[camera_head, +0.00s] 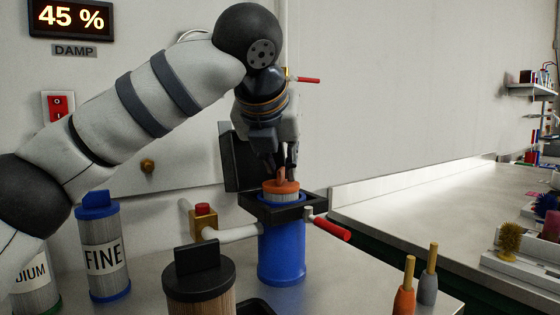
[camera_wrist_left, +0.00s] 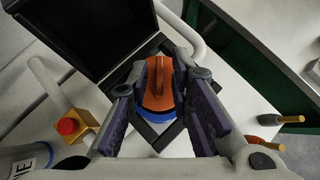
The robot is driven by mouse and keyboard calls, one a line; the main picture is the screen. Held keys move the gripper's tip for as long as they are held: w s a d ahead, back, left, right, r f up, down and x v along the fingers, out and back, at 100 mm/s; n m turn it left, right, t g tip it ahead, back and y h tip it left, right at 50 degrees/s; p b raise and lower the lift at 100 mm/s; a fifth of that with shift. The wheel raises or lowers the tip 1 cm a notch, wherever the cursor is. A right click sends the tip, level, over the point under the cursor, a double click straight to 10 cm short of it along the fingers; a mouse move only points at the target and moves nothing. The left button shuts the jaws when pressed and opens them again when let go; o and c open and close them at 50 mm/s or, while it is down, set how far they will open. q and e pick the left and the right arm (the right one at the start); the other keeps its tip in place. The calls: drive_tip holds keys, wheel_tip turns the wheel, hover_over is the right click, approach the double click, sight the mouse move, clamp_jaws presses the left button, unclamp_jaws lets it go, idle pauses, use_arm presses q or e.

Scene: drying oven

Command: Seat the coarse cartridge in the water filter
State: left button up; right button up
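The blue water filter housing (camera_head: 281,250) stands on the bench with a black square collar (camera_head: 258,207) at its top. Its black lid (camera_head: 232,168) stands open behind. The orange-capped cartridge (camera_head: 281,188) is upright in the housing mouth, its cap and a strip of pale body showing above the collar; its lower part is hidden. My left gripper (camera_head: 281,163) points down over it, fingers on either side of the orange handle. In the left wrist view the fingers (camera_wrist_left: 163,78) straddle the handle, apparently with small gaps. My right gripper is not in view.
The FINE cartridge (camera_head: 103,255) and a partly hidden MEDIUM cartridge (camera_head: 34,280) stand at left. A dark-capped brown cartridge (camera_head: 199,285) stands in front. A red-handled valve (camera_head: 328,228) sticks out right of the housing, and a pipe with a red button (camera_head: 203,212) lies left.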

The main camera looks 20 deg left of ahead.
use_arm(q)
drive_tip(key=shift+s+r, duration=0.1)
drive_tip(key=shift+r, duration=0.25)
drive_tip(key=v, duration=1.1)
drive_tip(key=shift+s+r+p, duration=0.25)
drive_tip(key=shift+p, duration=0.05)
